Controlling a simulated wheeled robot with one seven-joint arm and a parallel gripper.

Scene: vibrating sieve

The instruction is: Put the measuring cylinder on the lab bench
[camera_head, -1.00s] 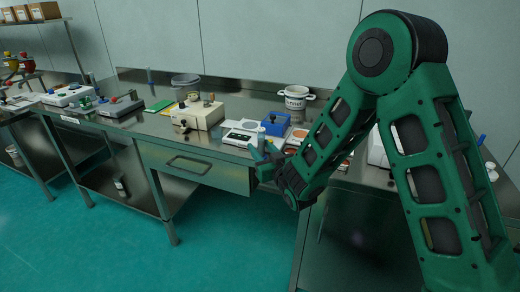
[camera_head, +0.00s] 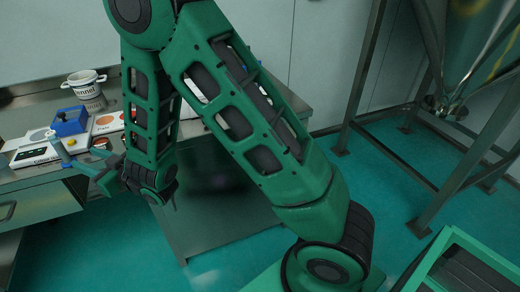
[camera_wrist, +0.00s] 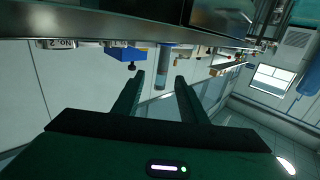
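A clear, bluish upright tube with a blue end, which looks like the measuring cylinder (camera_wrist: 161,78), shows upside down in the wrist view. It stands beyond my fingertips, in line with the gap between them, and I see no finger touching it. I cannot make it out in the head view. My gripper (camera_wrist: 158,85) has its two dark green fingers apart, with nothing seen held.
On the bench stand a white pot (camera_head: 86,84), a blue box (camera_head: 69,122) and a white scale (camera_head: 35,153). A steel hopper (camera_head: 470,50) on a metal frame (camera_head: 352,100) stands at the right. A green frame (camera_head: 440,262) is at lower right. Teal floor between is clear.

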